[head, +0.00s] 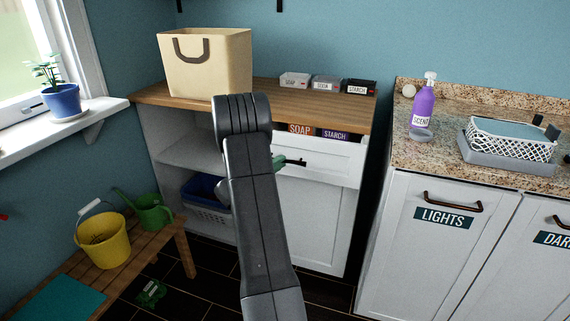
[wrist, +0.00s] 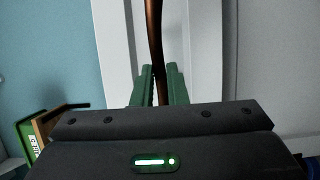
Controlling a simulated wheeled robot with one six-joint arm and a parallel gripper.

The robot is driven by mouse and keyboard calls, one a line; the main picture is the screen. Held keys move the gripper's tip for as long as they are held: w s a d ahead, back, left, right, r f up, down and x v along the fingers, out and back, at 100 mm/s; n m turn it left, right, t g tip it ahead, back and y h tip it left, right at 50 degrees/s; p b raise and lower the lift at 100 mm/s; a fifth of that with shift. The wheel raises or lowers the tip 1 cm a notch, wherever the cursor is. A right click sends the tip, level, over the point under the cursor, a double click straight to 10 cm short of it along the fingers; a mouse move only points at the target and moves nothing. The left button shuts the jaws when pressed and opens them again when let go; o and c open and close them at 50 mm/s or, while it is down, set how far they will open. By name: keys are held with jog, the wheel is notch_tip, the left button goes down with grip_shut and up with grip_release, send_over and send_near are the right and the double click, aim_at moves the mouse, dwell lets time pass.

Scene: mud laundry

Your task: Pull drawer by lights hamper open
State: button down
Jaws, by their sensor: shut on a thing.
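The white drawer (head: 335,165) is in the cabinet under the wooden top, left of the lights hamper (head: 410,260). It stands partly open, and labelled soap (head: 300,128) and starch (head: 334,135) boxes show above its front. My gripper (head: 303,162) is at the drawer front, partly hidden by my arm. In the wrist view, its green fingers (wrist: 160,85) are shut on the dark bronze drawer handle (wrist: 155,40). The lights hamper has its own bronze handle (head: 453,206) and is closed.
A tan bag (head: 205,65) and several small boxes stand on the wooden top (head: 150,95). The granite counter (head: 400,150) holds a purple bottle (head: 422,108) and a white basket (head: 510,140). A bench (head: 120,275) with a yellow bucket (head: 102,245) stands at the lower left.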

jog(key=s+a+b, duration=0.3)
jog(key=s+b, duration=0.1)
jog(key=s, duration=0.5)
jog(key=s+a+b, duration=0.3)
jog(key=s+b, duration=0.1)
jog(key=s, duration=0.6)
jog(key=shift+b, duration=0.35)
jog(key=shift+w, duration=0.1)
jog(key=c, duration=1.4)
grip_release()
jog(key=shift+c, duration=0.2)
jog(key=shift+a, duration=0.1)
jog(key=p+v, duration=0.1)
jog(key=v, duration=1.2)
jog(key=shift+s+a, duration=0.2)
jog(key=shift+s, duration=0.15)
jog(key=shift+w+d, duration=0.1)
jog(key=b+x, duration=0.1)
jog(key=x, duration=1.2)
jog(key=shift+w+d, duration=0.15)
jog(key=shift+w, duration=0.1)
